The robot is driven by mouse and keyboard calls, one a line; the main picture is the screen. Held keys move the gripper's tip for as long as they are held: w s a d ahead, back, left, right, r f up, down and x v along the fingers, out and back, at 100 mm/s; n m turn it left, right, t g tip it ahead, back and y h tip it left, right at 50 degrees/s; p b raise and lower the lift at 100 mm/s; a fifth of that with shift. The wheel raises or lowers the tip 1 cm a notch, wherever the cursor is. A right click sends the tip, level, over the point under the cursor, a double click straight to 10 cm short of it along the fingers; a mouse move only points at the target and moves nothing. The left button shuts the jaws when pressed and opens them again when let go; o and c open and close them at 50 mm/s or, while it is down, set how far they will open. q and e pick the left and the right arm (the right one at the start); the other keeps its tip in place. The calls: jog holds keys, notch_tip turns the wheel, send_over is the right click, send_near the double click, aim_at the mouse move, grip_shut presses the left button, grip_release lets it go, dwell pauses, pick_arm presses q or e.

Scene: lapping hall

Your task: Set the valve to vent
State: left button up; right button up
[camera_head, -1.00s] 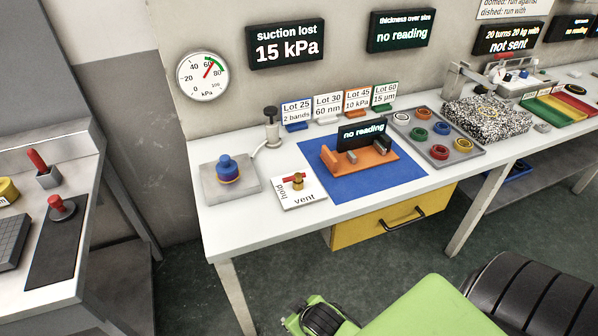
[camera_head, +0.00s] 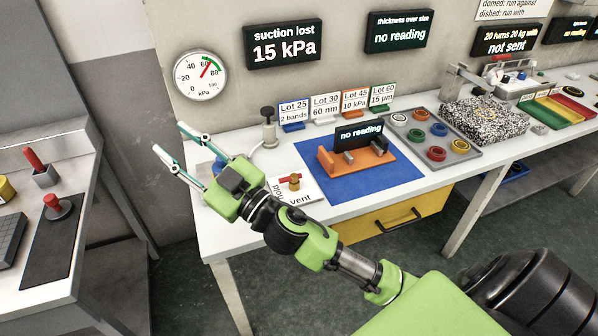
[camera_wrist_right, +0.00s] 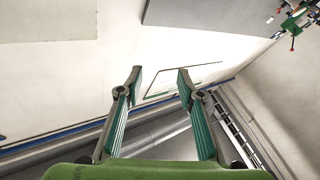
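The valve (camera_head: 294,183) has a brass body and a red handle lying across its top, which points left in the head view. It sits on a white plate (camera_head: 313,188) marked "hold" on the left and "vent" at the front; my arm hides part of the plate. My right gripper (camera_head: 168,138) is open and empty, its fingers pointing up and left, away from the valve. It appears in front of the table's left end. In the right wrist view its fingers (camera_wrist_right: 158,74) stand apart with nothing between them; no valve shows there. My left gripper is not in view.
A blue knobbed piece (camera_head: 219,164) on a grey plate is partly hidden behind my gripper. An orange fixture (camera_head: 362,160) stands on a blue mat (camera_head: 380,190) right of the valve. The gauge (camera_head: 201,76) is on the wall; a display (camera_head: 283,45) reads 15 kPa, suction lost.

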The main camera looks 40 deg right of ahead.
jog(key=a+r+n+g+y, duration=0.3)
jog(key=a+n+y, duration=0.2)
jog(key=n+y, duration=0.1)
jog(key=g+h, duration=1.5)
send_near(299, 175)
jog(key=shift+n, duration=0.4)
jog(key=f, duration=0.2)
jog(key=w+f+p, duration=0.1)
jog(key=f, duration=0.2)
jog(key=f+p, duration=0.1)
jog(key=f, duration=0.2)
jog(key=shift+w+d+f, duration=0.1)
jog(key=shift+w+f, duration=0.15)
grip_shut()
